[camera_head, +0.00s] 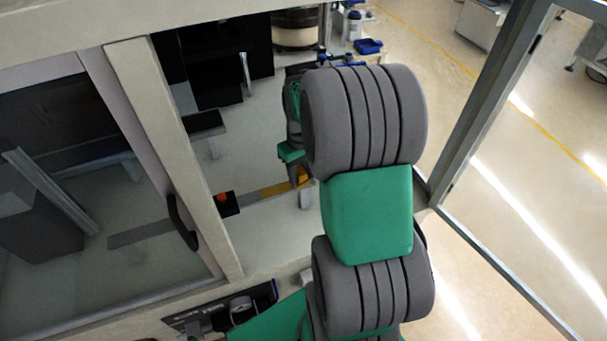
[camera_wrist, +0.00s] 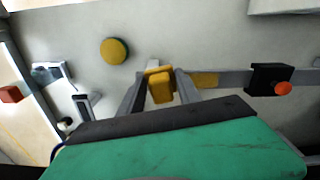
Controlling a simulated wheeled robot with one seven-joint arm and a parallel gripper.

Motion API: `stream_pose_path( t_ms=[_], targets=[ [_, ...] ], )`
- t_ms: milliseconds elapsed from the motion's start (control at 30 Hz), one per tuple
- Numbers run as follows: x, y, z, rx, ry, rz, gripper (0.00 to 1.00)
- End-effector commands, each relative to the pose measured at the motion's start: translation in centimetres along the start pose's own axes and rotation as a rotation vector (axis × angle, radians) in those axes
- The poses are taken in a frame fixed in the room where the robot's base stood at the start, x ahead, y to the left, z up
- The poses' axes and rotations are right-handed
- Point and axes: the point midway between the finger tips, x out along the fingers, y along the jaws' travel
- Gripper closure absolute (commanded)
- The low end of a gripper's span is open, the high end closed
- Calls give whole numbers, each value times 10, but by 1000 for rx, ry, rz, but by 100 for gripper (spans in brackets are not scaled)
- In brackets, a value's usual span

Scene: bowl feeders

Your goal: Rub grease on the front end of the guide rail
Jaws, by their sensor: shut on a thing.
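My gripper (camera_wrist: 160,76) is shut on a small yellow block (camera_wrist: 161,90), which sits between its two grey fingers in the wrist view. The guide rail (camera_wrist: 232,79) is a long grey bar running to the right from beside the fingers. A stretch of its top near my gripper is yellow. The held block is at or just above the rail's near end; I cannot tell if they touch. In the head view the rail (camera_head: 253,195) runs from behind my arm to the left, and my gripper is largely hidden by the arm.
A black block with an orange-red knob (camera_wrist: 283,88) sits on the rail. A round yellow-topped thing (camera_wrist: 114,51) stands on the pale surface. A frame post (camera_head: 172,155) and glazed door with a black handle (camera_head: 182,222) stand left; an open framed panel (camera_head: 490,100) is at right.

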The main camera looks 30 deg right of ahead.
Motion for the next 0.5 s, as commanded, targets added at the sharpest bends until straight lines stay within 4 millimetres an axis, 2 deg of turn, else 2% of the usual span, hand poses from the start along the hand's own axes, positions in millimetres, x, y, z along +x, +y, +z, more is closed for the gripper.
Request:
stream_pose_path(
  t_ms=[33, 500],
  targets=[
    [-10, 0, -1, -2, 3, 1, 92],
    [-48, -2, -1, -3, 2, 1, 92]
  ],
)
